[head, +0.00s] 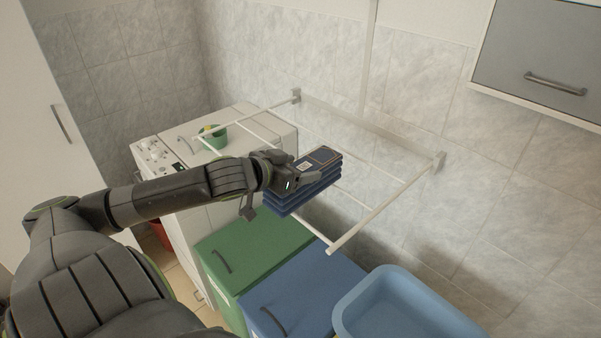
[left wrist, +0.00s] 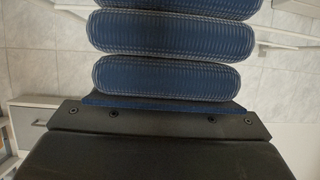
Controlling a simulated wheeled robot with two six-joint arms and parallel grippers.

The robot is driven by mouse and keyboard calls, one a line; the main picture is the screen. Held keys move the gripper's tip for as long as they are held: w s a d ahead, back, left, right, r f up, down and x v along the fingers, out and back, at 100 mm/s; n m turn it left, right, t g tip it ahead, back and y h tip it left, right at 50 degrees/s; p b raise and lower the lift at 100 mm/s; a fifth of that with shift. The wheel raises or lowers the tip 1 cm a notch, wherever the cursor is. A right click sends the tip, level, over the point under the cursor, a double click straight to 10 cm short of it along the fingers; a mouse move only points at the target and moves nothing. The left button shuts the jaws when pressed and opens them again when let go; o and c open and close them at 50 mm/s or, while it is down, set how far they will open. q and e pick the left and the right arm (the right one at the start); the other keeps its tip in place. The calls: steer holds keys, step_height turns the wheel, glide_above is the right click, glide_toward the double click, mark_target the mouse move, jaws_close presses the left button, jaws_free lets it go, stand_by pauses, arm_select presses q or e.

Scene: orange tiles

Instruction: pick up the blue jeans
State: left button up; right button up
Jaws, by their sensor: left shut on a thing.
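The blue jeans (head: 322,163) are a folded, layered dark-blue stack with a small white label on top. In the head view they are at the white wall rack, over its bars. My left gripper (head: 300,176) is shut on the near left side of the stack. In the left wrist view the jeans (left wrist: 168,66) fill the upper middle as rounded, stitched folds just beyond the dark gripper body. I cannot tell whether the jeans touch the rack bars. My right gripper is not in view.
The white rack (head: 376,212) juts from the tiled wall. Below are a green bin (head: 260,245), a blue bin (head: 310,290) and a light-blue basin (head: 350,312). A white washing machine (head: 165,170) with a green container (head: 213,139) stands behind. A grey cabinet (head: 545,50) hangs upper right.

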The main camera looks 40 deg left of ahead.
arm_select(q)
steer(key=shift+r, duration=0.2)
step_height(320, 180, up, 10)
steer(key=p, duration=0.2)
steer(key=shift+f+p, duration=0.15)
steer(key=shift+p, duration=0.2)
